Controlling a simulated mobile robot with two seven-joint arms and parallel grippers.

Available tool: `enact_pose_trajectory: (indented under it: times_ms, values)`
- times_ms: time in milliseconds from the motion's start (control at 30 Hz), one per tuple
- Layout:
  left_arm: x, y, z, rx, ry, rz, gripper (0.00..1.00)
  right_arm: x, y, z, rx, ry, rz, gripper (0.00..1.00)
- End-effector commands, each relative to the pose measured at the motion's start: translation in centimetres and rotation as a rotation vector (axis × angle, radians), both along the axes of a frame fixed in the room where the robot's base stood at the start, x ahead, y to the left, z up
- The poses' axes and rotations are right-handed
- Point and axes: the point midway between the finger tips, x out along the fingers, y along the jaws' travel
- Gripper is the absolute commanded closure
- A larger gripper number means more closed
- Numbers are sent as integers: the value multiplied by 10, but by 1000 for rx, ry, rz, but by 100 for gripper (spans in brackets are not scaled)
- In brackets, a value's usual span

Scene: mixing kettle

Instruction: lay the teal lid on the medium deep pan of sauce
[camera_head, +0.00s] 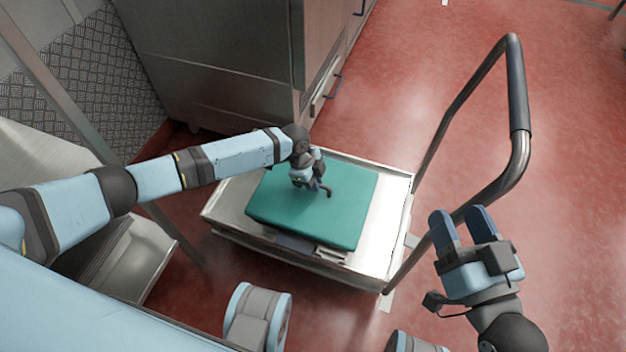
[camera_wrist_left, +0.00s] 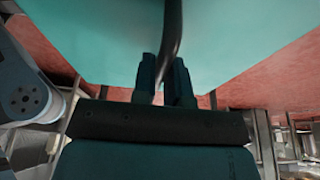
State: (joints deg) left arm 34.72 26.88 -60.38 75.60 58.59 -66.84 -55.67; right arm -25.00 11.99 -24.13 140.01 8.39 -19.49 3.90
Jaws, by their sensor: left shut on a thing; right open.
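The teal lid (camera_head: 345,205) is a flat rectangle and lies over the cart in the head view. Its underside or face fills the top of the left wrist view (camera_wrist_left: 90,35). My left gripper (camera_head: 318,182) is above the lid, shut on its dark curved handle (camera_wrist_left: 172,40), which passes between the two fingers in the wrist view. A dark edge of something, perhaps the pan, shows under the lid's front edge; most of what is below is hidden. My right gripper (camera_head: 464,228) is open and empty, to the right of the cart.
The metal cart (camera_head: 232,205) has a tall tubular push handle (camera_head: 518,90) rising on its right, close to my right gripper. Steel cabinets (camera_head: 215,60) stand behind the cart. Open red floor (camera_head: 420,40) lies at the back right.

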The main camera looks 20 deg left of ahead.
Motion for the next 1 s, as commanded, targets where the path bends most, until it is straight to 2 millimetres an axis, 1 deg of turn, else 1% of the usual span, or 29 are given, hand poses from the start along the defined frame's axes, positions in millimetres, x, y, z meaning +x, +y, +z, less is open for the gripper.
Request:
enact_pose_trajectory:
  times_ms: [267,1000]
  values:
    - [0,-1,-10,-1,-1,0,100,0,0,-6,0,1,0,43]
    - [0,0,-13,-1,-1,0,100,0,0,-6,0,2,0,43]
